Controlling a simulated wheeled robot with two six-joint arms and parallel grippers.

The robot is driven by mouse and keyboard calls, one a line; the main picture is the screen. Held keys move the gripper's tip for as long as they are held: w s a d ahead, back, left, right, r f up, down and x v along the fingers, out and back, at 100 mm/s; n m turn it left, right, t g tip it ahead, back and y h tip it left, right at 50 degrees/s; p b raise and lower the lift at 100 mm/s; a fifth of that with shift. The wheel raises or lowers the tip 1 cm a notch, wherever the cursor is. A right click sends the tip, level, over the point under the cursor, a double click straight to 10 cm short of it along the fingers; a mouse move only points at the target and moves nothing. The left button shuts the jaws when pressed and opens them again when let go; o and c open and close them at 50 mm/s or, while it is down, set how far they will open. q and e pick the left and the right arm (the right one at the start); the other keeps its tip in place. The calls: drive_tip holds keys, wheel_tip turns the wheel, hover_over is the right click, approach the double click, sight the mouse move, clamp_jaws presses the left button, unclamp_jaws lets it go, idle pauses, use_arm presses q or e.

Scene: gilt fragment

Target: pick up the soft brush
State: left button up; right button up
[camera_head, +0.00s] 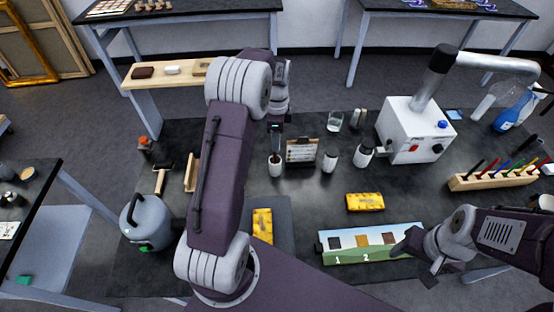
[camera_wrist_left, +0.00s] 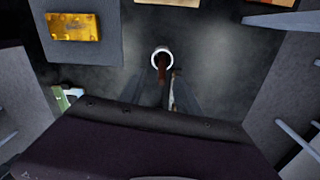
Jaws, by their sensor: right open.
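A brown handle (camera_wrist_left: 163,68), seemingly the soft brush, stands in a small white cup (camera_wrist_left: 161,54) in the left wrist view. In the head view the cup (camera_head: 275,169) stands on the dark table, and its handle is small there. My left gripper (camera_head: 277,142) points down just above the cup. In the left wrist view its two fingers (camera_wrist_left: 158,95) are apart, on either side of the handle's line; I see no clear contact. The brush's bristles are hidden. My right gripper (camera_head: 422,256) is open and empty by the right end of the numbered board.
A small rack (camera_head: 301,151) and white jars (camera_head: 330,160) stand close right of the cup. A white machine (camera_head: 412,130) is further right. Yellow blocks (camera_head: 365,202) and a numbered board (camera_head: 370,243) lie in front. A grey kettle-like pot (camera_head: 146,222) is at left.

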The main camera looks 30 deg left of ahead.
sight(275, 161)
use_arm(q)
drive_tip(key=f, duration=0.2)
drive_tip(key=f+p, duration=0.1)
drive_tip(key=f, duration=0.3)
drive_tip(key=shift+s+a+f+p, duration=0.15)
drive_tip(key=shift+a+f+p, duration=0.15)
drive_tip(key=shift+f, duration=0.3)
clamp_jaws()
